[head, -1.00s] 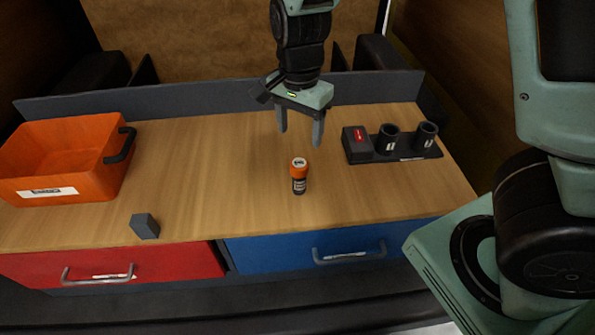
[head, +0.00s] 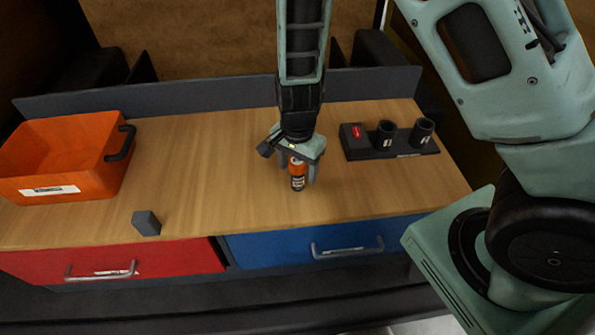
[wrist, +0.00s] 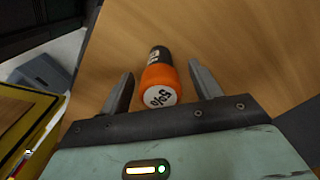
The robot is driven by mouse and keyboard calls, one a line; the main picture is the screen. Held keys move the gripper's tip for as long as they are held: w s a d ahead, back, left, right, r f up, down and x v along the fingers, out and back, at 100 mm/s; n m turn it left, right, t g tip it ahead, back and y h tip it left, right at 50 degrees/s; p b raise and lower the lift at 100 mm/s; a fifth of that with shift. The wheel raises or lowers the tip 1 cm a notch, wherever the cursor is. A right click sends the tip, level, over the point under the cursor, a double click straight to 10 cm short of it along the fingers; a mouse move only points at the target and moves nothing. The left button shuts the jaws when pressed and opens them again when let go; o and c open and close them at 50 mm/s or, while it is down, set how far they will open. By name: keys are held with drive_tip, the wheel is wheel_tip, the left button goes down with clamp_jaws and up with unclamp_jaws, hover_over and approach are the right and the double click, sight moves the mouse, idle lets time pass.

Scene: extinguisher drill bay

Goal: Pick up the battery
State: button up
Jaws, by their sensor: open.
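The battery (head: 297,183) stands upright on the wooden worktop, dark with an orange top. In the wrist view the battery (wrist: 158,78) shows its orange cap with a white round label, lying between my two fingers with gaps on both sides. My gripper (head: 297,176) is open and low over the worktop, with its fingers to either side of the battery's upper part. It also shows in the wrist view (wrist: 160,88). No contact shows between fingers and battery. The gripper body hides part of the battery's top in the head view.
An orange bin (head: 62,165) stands at the left. A small grey block (head: 146,223) lies near the front edge. A dark holder (head: 388,145) with two round cups is at the right. Red (head: 120,262) and blue (head: 325,239) drawers are shut below.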

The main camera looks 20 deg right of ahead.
drive_tip(key=c, duration=1.1)
drive_tip(key=shift+c, duration=0.2)
